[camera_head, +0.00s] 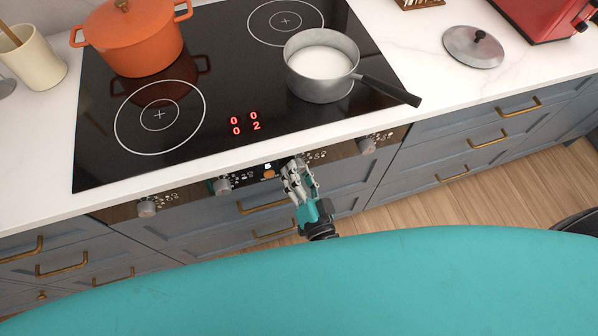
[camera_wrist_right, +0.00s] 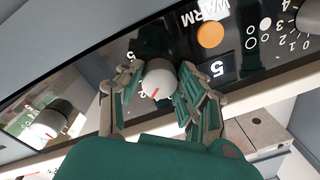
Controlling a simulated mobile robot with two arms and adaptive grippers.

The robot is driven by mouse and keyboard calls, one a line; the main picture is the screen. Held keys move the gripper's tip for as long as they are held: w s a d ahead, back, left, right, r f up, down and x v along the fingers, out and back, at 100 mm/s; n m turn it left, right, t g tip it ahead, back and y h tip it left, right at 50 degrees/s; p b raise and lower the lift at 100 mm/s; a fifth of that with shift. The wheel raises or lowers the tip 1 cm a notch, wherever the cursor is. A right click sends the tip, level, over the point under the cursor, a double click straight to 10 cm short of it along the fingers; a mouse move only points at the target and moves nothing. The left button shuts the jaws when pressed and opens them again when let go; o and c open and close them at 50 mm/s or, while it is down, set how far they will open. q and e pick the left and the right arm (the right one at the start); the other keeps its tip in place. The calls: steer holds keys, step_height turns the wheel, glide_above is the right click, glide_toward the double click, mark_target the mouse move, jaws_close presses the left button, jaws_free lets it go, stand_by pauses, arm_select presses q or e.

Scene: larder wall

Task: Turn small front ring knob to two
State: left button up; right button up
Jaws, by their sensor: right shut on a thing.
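My right gripper (camera_head: 300,182) reaches up to the control panel below the hob, with its fingers around one knob. In the right wrist view, the fingers (camera_wrist_right: 158,85) are shut on the sides of a round white-grey knob (camera_wrist_right: 157,76) with a red pointer line. Small printed numbers beside it are mostly covered by the fingers. In the head view the gripper hides this knob. The red hob display (camera_head: 245,123) reads 0 at three positions and 2 at its lower right. My left gripper is not in view.
A grey saucepan (camera_head: 309,88) of white liquid stands on the front right of the hob, its handle over the edge. An orange pot (camera_head: 135,45) stands at the back left. Other knobs (camera_head: 222,186) flank the gripper; an orange WARM button (camera_wrist_right: 210,35) is close beside it.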

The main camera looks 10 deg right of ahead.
steer(key=shift+m, duration=0.6)
steer(key=o, duration=1.1)
steer(key=shift+o, duration=0.2)
steer(key=s+d, duration=0.1)
steer(key=s, duration=1.1)
steer(key=shift+d+f, duration=0.3)
